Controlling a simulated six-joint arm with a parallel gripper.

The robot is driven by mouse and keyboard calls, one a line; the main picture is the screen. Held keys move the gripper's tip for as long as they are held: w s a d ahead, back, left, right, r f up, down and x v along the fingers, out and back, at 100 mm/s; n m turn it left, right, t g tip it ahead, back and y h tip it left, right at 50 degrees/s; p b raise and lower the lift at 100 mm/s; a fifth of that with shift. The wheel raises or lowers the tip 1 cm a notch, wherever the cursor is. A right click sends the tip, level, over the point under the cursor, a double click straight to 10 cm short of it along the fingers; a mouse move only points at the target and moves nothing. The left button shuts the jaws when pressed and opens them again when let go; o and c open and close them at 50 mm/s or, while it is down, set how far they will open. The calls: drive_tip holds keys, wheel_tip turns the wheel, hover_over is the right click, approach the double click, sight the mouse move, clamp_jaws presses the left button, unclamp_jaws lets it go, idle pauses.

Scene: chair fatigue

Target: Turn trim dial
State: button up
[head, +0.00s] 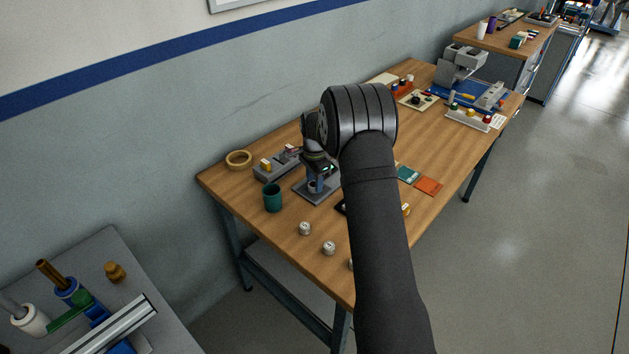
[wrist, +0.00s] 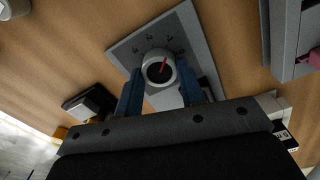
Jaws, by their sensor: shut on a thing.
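The trim dial (wrist: 158,68) is a round knob with a pale rim, a dark face and a red pointer. It stands on a grey square plate (wrist: 130,48) with small dark marks on its far side. In the wrist view the red pointer slants up toward those marks. My gripper (wrist: 160,72) has its two blue fingers on either side of the dial and is shut on it. In the head view the plate (head: 318,200) lies on the wooden table, my gripper (head: 317,181) is above it, and the dial is hard to make out.
A teal cup (head: 272,198) stands left of the plate. A grey block holder (head: 275,168) and a tan ring (head: 238,160) are behind it. Small metal knobs (head: 305,228) lie near the front edge. Teal and orange cards (head: 428,186) lie to the right. My arm hides part of the table.

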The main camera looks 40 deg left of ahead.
sight(314, 183)
drive_tip(key=n, duration=0.3)
drive_tip(key=shift+n, duration=0.4)
drive_tip(key=shift+a+n, duration=0.1)
drive_tip(key=shift+n, duration=1.7)
drive_tip(key=o, duration=1)
wheel_tip(314, 183, up, 17)
drive_tip(key=shift+r, duration=0.2)
